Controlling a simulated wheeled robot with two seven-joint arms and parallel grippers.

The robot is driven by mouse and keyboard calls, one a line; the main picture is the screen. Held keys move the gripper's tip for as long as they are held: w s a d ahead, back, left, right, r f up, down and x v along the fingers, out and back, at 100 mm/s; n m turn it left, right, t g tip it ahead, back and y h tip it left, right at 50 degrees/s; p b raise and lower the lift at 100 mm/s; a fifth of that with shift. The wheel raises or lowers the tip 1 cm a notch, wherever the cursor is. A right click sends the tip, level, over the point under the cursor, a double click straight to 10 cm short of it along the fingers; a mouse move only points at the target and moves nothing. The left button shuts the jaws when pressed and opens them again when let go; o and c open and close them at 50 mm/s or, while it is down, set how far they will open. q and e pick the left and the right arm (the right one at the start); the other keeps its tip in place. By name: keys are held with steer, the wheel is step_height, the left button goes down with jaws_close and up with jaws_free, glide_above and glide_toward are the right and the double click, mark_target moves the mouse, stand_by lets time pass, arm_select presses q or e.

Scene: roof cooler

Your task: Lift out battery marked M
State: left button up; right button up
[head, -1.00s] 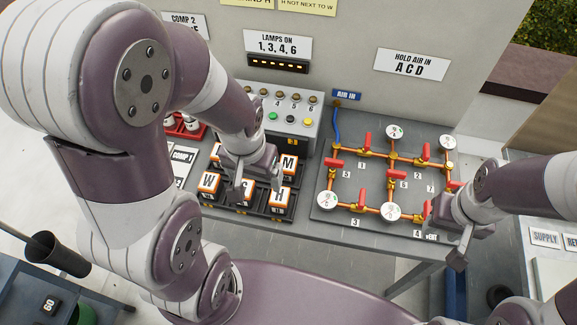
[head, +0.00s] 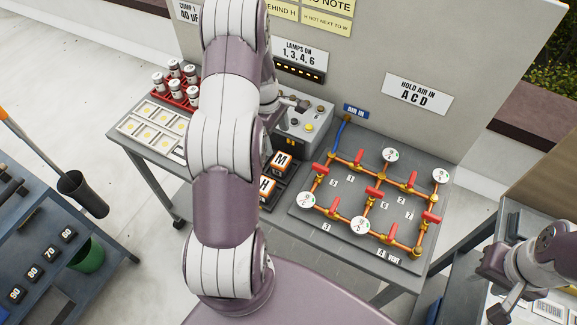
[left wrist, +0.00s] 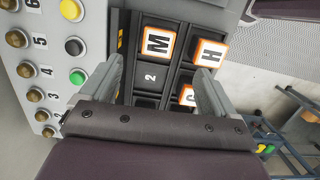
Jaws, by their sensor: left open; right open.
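The battery marked M (head: 281,162), white-topped with orange edges, sits in the dark tray behind the battery marked H (head: 266,187). There the M battery (left wrist: 158,43) lies beyond the fingertips, beside H (left wrist: 208,53). A third battery (left wrist: 187,96) is partly hidden by a finger. An empty-looking slot marked 2 (left wrist: 150,77) adjoins M. My right gripper (head: 492,287) is open and empty at lower right.
The grey button box (head: 302,122) stands close behind the tray; its lamps and buttons (left wrist: 75,46) are near my left finger. A pipe board (head: 372,205) with red valves and gauges lies right of the tray. A red rack of canisters (head: 176,90) stands at left.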

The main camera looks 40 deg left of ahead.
arm_select(q)
steer(key=p, duration=0.1)
glide_above(281, 159)
steer(key=a, duration=0.2)
steer(key=f, duration=0.4)
steer(key=shift+s+d, duration=0.2)
steer(key=shift+s, duration=0.15)
steer(key=f, duration=0.1)
steer(key=d+f+p, duration=0.1)
steer(key=f, duration=0.1)
steer(key=shift+w+d, duration=0.25)
steer(key=shift+d, duration=0.05)
step_height(281, 159, down, 4)
steer(key=shift+a+f+p, duration=0.1)
steer(key=shift+p, duration=0.9)
steer(key=shift+w+f, duration=0.1)
steer(key=shift+f, duration=0.05)
steer(key=shift+c, duration=0.6)
steer(key=shift+d, duration=0.2)
steer(key=c, duration=1)
steer(key=shift+a, duration=0.1)
steer(key=shift+c, duration=1.1)
arm_select(e)
step_height(281, 159, up, 4)
steer(key=shift+a+r, duration=0.15)
